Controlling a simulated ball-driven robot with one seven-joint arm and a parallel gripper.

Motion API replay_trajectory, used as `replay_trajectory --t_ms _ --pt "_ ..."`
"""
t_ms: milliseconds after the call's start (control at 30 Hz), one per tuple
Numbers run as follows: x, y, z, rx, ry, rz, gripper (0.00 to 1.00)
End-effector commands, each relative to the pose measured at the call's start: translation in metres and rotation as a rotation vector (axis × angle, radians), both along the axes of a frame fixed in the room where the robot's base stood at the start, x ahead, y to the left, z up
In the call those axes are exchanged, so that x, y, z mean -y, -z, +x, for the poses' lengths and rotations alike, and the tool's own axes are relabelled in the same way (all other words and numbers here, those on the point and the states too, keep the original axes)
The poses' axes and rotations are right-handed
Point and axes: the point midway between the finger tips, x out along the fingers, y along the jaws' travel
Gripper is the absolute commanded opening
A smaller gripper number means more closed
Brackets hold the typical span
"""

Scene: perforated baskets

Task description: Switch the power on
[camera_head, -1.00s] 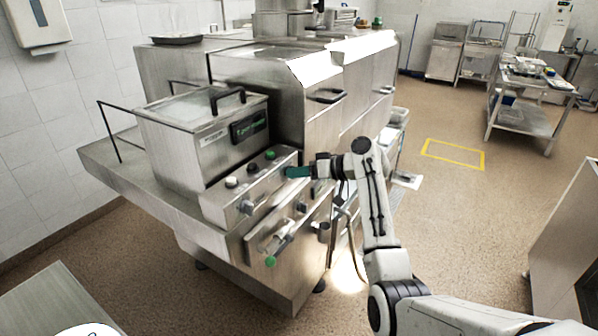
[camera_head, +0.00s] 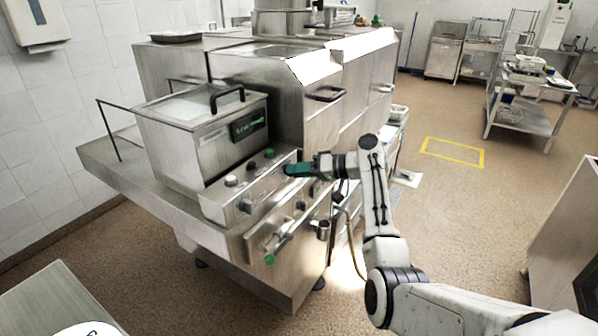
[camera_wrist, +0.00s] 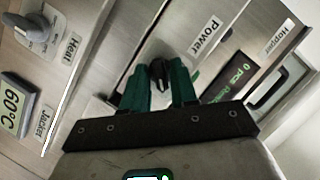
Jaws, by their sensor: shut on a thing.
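My gripper (camera_head: 298,170) is at the control panel (camera_head: 248,184) on the front of the steel machine in the head view. In the wrist view its two green fingers (camera_wrist: 161,82) are on either side of a black knob (camera_wrist: 159,72) and shut on it. The "Power" label (camera_wrist: 205,36) is just above the knob. The green fingers partly hide the knob in the head view, and its exact turn angle is hard to tell.
In the wrist view a Heat knob (camera_wrist: 34,28) and a 60°C display (camera_wrist: 17,104) are at the left. A green-text screen (camera_wrist: 230,76) and a handle (camera_wrist: 268,88) are at the right. Other knobs (camera_head: 232,180) line the panel in the head view.

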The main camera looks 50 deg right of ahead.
Motion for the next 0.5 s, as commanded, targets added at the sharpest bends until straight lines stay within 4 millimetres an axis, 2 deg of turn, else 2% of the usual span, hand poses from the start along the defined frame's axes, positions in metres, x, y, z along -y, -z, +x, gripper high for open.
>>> replay_trajectory --t_ms 100,133,200,500 --pt "-0.0007 0.0016 0.0002 -0.003 -0.001 0.001 0.00" --pt "-0.0007 0.0017 0.0001 -0.003 -0.001 0.001 0.31" --pt "-0.0006 0.0016 0.0001 -0.003 0.000 0.001 0.37" --pt "0.0006 0.0002 -0.0014 -0.001 0.001 0.000 0.39"
